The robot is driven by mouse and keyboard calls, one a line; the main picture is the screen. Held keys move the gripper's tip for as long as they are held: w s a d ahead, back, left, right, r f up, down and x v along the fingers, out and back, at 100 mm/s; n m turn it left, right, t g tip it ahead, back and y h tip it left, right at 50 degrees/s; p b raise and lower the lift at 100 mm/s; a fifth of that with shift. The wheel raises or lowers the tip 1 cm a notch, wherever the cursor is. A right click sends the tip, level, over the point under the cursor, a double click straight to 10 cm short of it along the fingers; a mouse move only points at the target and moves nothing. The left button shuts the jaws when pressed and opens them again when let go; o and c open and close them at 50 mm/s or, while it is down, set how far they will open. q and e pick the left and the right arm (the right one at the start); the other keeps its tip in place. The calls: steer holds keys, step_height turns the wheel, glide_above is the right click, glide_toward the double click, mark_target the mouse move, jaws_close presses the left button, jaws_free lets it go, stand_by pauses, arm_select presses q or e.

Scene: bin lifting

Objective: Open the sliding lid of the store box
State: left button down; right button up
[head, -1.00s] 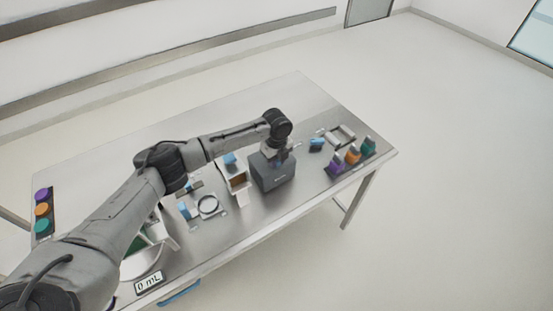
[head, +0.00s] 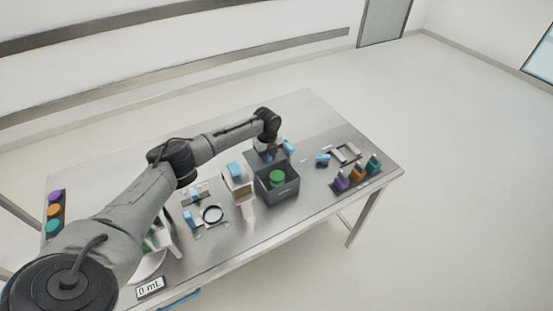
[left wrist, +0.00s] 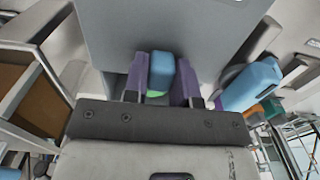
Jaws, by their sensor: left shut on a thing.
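The dark grey store box (head: 278,199) stands near the table's front edge, right of centre. Its top is open at the front, and a green round item (head: 277,178) shows inside. The grey lid (head: 252,159) is slid towards the back of the box; it also shows as a flat grey plate in the left wrist view (left wrist: 200,30). My left gripper (head: 268,153) is over the lid. In the left wrist view its purple fingers (left wrist: 160,82) are shut on the blue lid handle (left wrist: 161,73). My right gripper is not in view.
A white dispenser-like holder with a blue top (head: 236,178) stands close left of the box. A rack of purple, orange and green items (head: 357,177) is to the right. A blue item (head: 288,147) is just beside my left gripper. The table's back is clear.

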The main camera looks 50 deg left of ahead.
arm_select(q)
steer(key=c, duration=0.9)
jaws_free()
step_height(320, 180, up, 14)
steer(key=shift+f, duration=0.1)
stand_by(0.4)
